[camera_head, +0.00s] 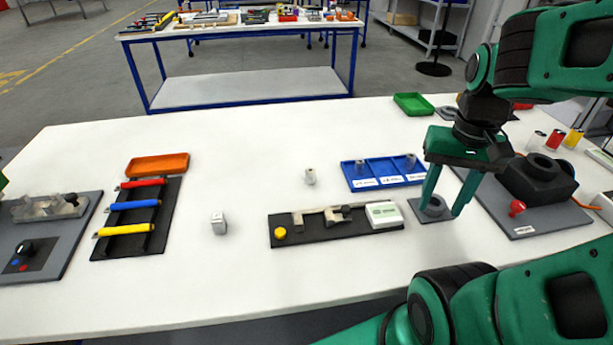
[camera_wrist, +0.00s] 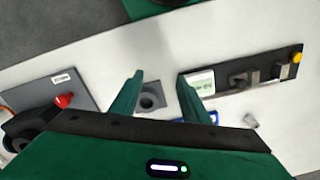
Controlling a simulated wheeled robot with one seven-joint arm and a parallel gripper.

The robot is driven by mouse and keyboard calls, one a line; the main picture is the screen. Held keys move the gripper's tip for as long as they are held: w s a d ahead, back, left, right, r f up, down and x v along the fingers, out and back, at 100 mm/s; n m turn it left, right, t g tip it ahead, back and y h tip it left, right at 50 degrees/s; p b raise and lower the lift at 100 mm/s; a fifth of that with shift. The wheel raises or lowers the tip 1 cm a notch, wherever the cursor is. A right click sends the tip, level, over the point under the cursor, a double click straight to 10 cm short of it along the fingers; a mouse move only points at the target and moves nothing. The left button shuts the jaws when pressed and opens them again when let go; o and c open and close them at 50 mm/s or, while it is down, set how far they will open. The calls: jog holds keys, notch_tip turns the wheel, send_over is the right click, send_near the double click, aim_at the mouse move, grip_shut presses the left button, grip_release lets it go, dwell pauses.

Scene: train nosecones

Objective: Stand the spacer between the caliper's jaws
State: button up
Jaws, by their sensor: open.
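The caliper (camera_head: 328,213) lies on a black board with a white display box at its right end and a yellow button at its left. Its jaw gap looks empty. A small grey cylinder (camera_head: 311,176), likely the spacer, stands on the table behind the board; it also shows in the wrist view (camera_wrist: 250,120). Similar cylinders stand in the labelled blue tray (camera_head: 375,185). My gripper (camera_head: 443,207) is open, its fingers pointing down on either side of a round grey ring (camera_head: 432,206) on a square pad. I see nothing held; whether the fingers touch the pad is unclear.
A grey block (camera_head: 219,224) stands left of the caliper board. Right of the pad is a grey plate with a black fixture (camera_head: 538,178) and red knob (camera_head: 516,207). A rack of coloured bars (camera_head: 135,220) is at left. The front of the table is clear.

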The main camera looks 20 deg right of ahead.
jog(key=w+a+r+m, duration=0.1)
jog(key=w+a+m, duration=0.1)
jog(key=w, duration=0.4)
jog(key=w+a+r+m, duration=0.1)
jog(key=w+a+m, duration=0.1)
jog(key=w, duration=0.5)
jog(key=m+y, duration=0.3)
jog(key=m, duration=0.2)
send_near(310, 169)
jog(key=shift+g, duration=0.3)
jog(key=shift+x, duration=5.15)
jog(key=shift+w, duration=0.15)
grip_shut()
